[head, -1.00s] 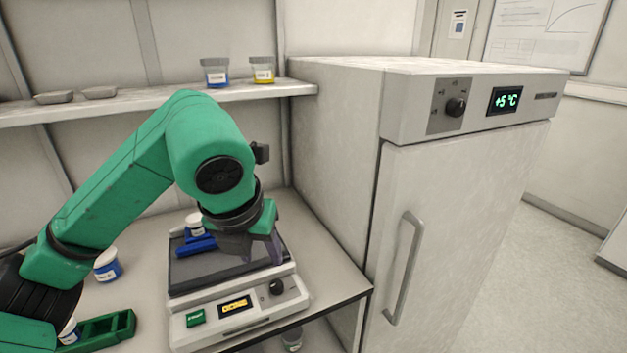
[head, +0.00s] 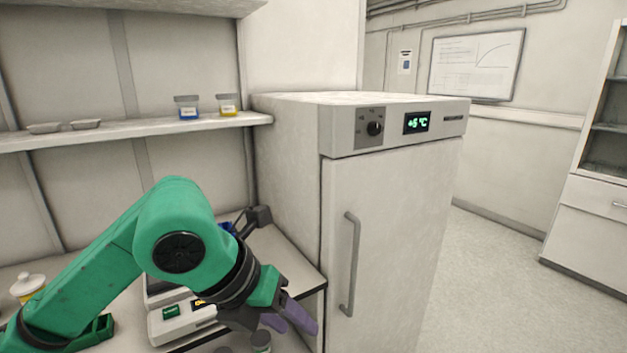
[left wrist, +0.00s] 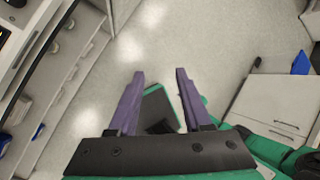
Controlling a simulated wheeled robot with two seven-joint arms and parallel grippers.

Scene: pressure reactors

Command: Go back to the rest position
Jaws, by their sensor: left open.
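My left gripper (head: 287,322) hangs in front of the bench edge, just left of the fridge door, in the head view. Its purple fingers are apart, and nothing shows between them. In the left wrist view the two fingers of the left gripper (left wrist: 158,88) are spread over bare floor, with a green and black part behind them. My green left arm hides much of the scale (head: 185,322) on the bench. My right gripper is not in view.
A shelf (head: 130,132) above the bench holds a blue jar (head: 187,107), a yellow jar (head: 228,105) and small dishes. A lidded jar (head: 28,288) is at far left. Floor (head: 490,270) is clear at right.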

